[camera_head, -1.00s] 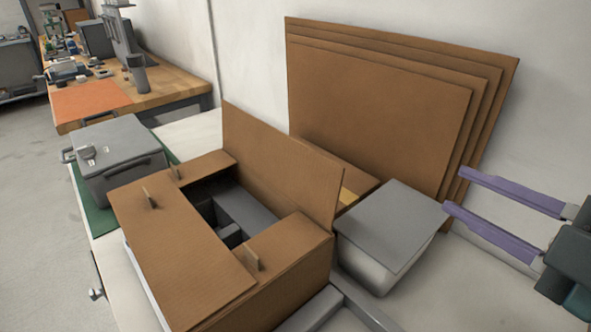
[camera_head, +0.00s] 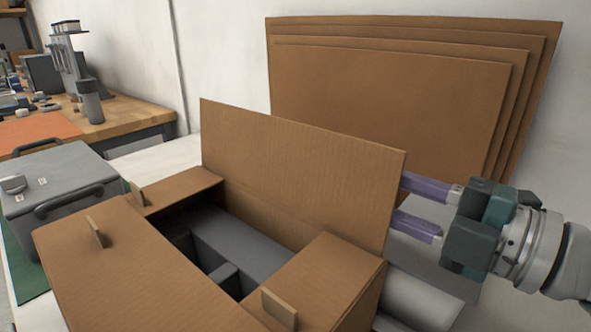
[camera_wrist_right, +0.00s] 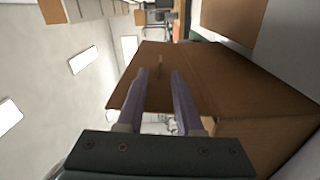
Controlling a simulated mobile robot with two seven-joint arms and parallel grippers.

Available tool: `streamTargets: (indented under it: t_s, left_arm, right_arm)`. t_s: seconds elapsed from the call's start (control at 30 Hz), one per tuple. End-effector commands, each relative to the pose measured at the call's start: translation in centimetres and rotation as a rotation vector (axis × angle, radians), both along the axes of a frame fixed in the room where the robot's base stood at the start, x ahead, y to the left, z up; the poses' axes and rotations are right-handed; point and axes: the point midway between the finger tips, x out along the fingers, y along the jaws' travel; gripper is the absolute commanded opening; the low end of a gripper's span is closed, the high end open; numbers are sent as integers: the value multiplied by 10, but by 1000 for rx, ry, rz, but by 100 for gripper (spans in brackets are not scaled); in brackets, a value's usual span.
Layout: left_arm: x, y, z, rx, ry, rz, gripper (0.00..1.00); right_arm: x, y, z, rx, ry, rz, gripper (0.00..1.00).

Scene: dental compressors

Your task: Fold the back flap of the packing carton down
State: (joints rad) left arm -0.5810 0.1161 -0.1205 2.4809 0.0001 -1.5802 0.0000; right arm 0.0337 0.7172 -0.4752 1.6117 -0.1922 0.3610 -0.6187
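The packing carton (camera_head: 330,268) stands on the table with its back flap (camera_head: 300,172) upright. Its side flaps (camera_head: 180,188) and front flap (camera_head: 125,265) lie folded inward. Grey contents (camera_head: 240,247) show through the opening. My right gripper (camera_head: 403,203) is at the flap's right edge, fingers parted and pointing left. The flap hides the fingertips, so they are behind it; contact cannot be told. In the right wrist view, the two purple fingers (camera_wrist_right: 157,80) are apart with brown cardboard beyond them. My left gripper is not in view.
Stacked cardboard sheets (camera_head: 400,90) lean on the wall behind the carton. A grey case (camera_head: 60,195) with handles stands on a green mat at the left. A light rounded object (camera_head: 420,300) lies right of the carton, below my right gripper. A wooden bench (camera_head: 120,118) is back left.

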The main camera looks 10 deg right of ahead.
Motion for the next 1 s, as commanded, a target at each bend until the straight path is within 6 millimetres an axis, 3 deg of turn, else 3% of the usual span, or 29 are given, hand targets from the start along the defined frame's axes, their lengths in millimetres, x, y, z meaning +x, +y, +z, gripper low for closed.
streamTargets:
  t_s: [0.2, 0.6, 0.9, 1.0]
  left_arm:
    - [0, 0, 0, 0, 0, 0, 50]
    - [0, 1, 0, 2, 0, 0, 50]
    - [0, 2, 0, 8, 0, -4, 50]
    - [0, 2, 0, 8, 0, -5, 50]
  right_arm:
    - [21, 16, 0, 1, -1, -1, 35]
    - [26, 21, 0, 0, 1, 0, 34]
    - [26, 20, 0, 0, 1, 0, 0]
    - [26, 20, 0, 0, 1, 0, 0]
